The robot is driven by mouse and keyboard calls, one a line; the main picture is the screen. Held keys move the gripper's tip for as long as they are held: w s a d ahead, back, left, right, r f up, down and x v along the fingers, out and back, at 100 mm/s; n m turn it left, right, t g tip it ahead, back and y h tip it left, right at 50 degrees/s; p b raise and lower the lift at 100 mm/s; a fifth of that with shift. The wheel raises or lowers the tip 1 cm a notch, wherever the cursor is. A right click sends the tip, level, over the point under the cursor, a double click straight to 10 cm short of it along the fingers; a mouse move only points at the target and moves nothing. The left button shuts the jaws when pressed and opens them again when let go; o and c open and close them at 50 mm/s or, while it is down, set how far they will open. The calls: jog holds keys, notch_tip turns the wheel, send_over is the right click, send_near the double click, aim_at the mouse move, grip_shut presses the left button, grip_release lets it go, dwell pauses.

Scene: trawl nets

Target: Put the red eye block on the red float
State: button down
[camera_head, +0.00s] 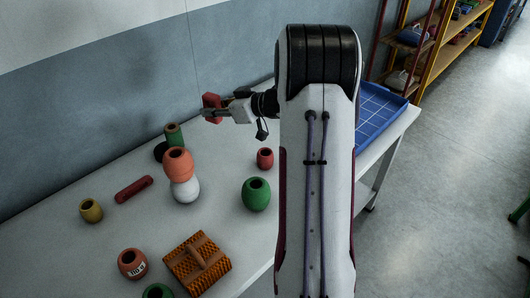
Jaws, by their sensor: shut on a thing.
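A red block (210,101), which I take for the red eye block, is held up at the far side of the table. My gripper (211,109) is shut on it, pointing left, and partly covers it. Whether the block has a hole cannot be made out. A small red float (265,161) with a dark hole on top stands on the table, below and to the right of my gripper. The block is well apart from it. An orange-red float (178,165) sits on a white round float (185,190) to the left.
A green float (256,196) stands near the red one. A dark green float (174,134), red cylinder (134,189), yellow float (91,210), labelled orange-red float (132,263) and brown ridged block (197,262) are spread leftward. A blue tray (383,112) lies right, behind my arm.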

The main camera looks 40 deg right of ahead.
jog(key=s+d+m+h, duration=0.35)
jog(key=s+d, duration=0.55)
jog(key=d, duration=0.4)
send_over(266, 152)
jog(key=shift+n, duration=0.25)
jog(key=shift+a+f, duration=0.1)
jog(key=shift+f, duration=2.5)
jog(key=shift+f, duration=3.1)
jog(key=shift+f, duration=0.1)
jog(key=shift+f, duration=1.8)
jog(key=shift+f, duration=0.1)
